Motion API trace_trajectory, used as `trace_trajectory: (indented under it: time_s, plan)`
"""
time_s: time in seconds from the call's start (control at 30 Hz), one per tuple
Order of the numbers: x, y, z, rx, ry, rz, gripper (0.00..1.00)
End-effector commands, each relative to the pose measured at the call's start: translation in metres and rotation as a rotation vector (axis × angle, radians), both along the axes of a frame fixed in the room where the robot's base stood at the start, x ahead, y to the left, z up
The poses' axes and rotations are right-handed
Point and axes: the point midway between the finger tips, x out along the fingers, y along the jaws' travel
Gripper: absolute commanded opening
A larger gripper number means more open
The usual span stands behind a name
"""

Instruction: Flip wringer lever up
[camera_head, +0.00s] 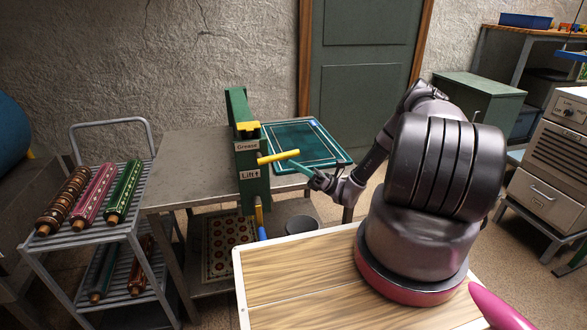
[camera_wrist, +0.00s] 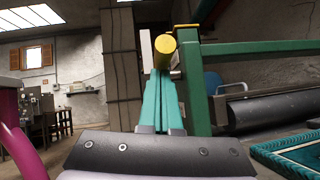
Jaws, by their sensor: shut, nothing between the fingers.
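The green wringer (camera_head: 251,185) stands at the front edge of a metal table, with labels "Grease" and "Lift↑" on its face. Its yellow lever (camera_head: 278,157) sticks out to the right, tilted slightly up toward its free end. In the wrist view the round yellow lever end (camera_wrist: 164,44) shows just above my fingertips. My gripper (camera_head: 296,164) has its teal fingers shut together and empty, with the tips close beneath the lever's free end. My fingers also show in the wrist view (camera_wrist: 159,78). I cannot tell whether they touch the lever.
A teal rug (camera_head: 305,145) lies on the metal table (camera_head: 185,165) behind the lever. A grey rack (camera_head: 98,215) with several patterned rollers stands at the left. A wood-topped surface (camera_head: 300,280) is in front. A dark bucket (camera_head: 301,223) sits below the table.

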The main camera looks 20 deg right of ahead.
Motion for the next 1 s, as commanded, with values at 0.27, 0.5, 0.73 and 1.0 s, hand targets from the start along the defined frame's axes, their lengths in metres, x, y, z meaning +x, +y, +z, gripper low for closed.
trace_trajectory:
  time_s: [0.27,0.5,0.73,1.0]
  plan:
    - [0.001,-0.003,0.028,-0.228,-0.005,0.002,0.00]
    - [0.000,0.001,0.052,-0.457,-0.005,0.002,0.00]
    - [0.000,0.009,0.075,-0.674,-0.007,0.001,0.00]
    - [0.000,0.025,0.097,-0.924,-0.009,0.001,0.00]
